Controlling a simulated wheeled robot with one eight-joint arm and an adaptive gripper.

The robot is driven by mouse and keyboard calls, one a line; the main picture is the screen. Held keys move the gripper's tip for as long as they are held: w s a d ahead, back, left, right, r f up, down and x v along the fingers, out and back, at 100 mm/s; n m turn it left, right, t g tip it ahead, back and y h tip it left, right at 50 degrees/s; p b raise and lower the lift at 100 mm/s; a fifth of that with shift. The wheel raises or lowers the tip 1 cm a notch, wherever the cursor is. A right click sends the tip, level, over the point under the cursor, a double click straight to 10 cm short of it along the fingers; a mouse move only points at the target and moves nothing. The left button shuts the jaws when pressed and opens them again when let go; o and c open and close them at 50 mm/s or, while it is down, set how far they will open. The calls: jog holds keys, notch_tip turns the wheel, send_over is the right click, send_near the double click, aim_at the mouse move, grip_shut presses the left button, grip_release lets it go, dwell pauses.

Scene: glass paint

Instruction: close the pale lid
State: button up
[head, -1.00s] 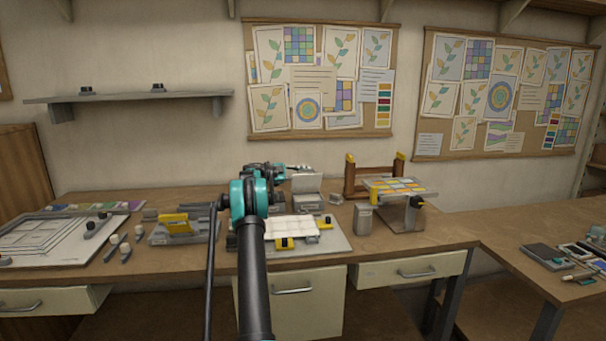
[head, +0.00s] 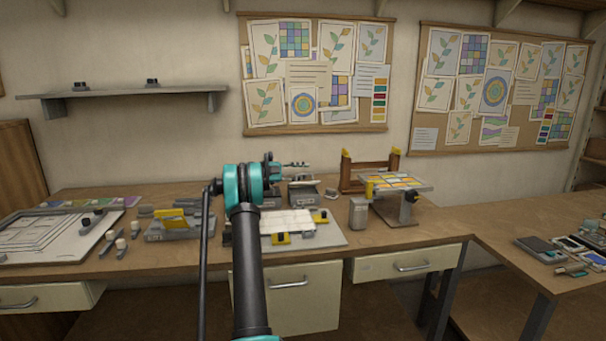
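A small grey box (head: 303,198) stands on the workbench, behind the white tiled panel. Its pale lid (head: 302,185) no longer stands upright and looks lowered onto the box; whether it is fully flush is too small to tell. My gripper (head: 304,164) is above and slightly behind the box, pointing right, apart from the lid in the picture. Its fingers are too small to show whether they are open or shut. My arm hides part of the bench left of the box.
A white tiled panel (head: 287,223) with yellow clamps lies in front of the box. A grey canister (head: 358,212) and a raised stand with coloured tiles (head: 402,181) are to the right. A wooden rack (head: 370,172) stands behind. Tools crowd the left side.

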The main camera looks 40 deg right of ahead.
jog(key=shift+w+a+r, duration=0.2)
jog(key=shift+w+a, duration=0.05)
jog(key=shift+a, duration=0.35)
jog(key=shift+w+a+r, duration=0.15)
jog(key=shift+w+a, duration=0.1)
jog(key=shift+a, duration=0.3)
jog(key=shift+a+r, duration=0.15)
jog(key=shift+a, duration=0.25)
jog(key=shift+w+a, duration=0.35)
jog(key=shift+a, duration=0.05)
jog(key=shift+f+v, duration=0.2)
jog(key=shift+v, duration=7.75)
jog(key=shift+f, duration=0.15)
